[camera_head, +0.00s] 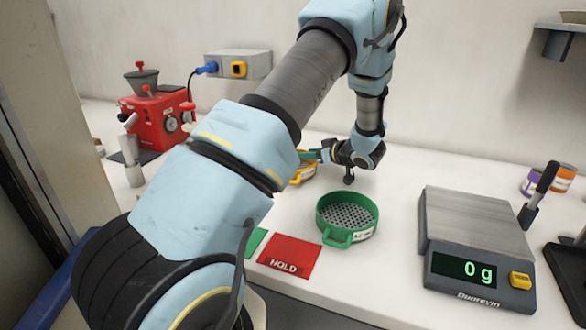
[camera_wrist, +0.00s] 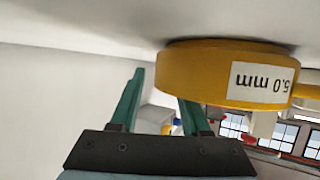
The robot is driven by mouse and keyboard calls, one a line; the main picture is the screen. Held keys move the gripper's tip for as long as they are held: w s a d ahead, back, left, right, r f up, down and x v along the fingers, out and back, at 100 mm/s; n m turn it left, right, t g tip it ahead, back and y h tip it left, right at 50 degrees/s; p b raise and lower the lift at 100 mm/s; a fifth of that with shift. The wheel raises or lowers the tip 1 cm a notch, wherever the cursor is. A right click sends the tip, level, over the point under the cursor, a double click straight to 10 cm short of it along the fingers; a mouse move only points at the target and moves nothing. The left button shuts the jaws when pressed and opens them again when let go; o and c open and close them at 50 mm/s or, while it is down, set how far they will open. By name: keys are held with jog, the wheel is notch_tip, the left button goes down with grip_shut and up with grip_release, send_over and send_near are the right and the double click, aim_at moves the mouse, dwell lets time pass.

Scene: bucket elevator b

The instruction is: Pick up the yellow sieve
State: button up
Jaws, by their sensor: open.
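The yellow sieve (camera_head: 301,176) is on the white counter beyond the green sieve, partly hidden behind my arm. In the wrist view the yellow sieve (camera_wrist: 190,72) shows its side wall, a white "5.0 mm" label and part of its handle at the right edge. My gripper (camera_head: 313,155) is at the right side of the yellow sieve in the head view. Its two teal fingers show in the wrist view (camera_wrist: 162,88), apart. One finger is left of the wall; the other's tip is hidden behind the sieve. I cannot tell whether either touches it.
A green sieve (camera_head: 346,214) stands nearer on the counter, beside a red HOLD mat (camera_head: 288,257). A scale (camera_head: 478,250) reading 0 g is at right. A red machine (camera_head: 160,118) is at back left. The counter right of my gripper is clear.

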grip_shut()
dwell(1.3)
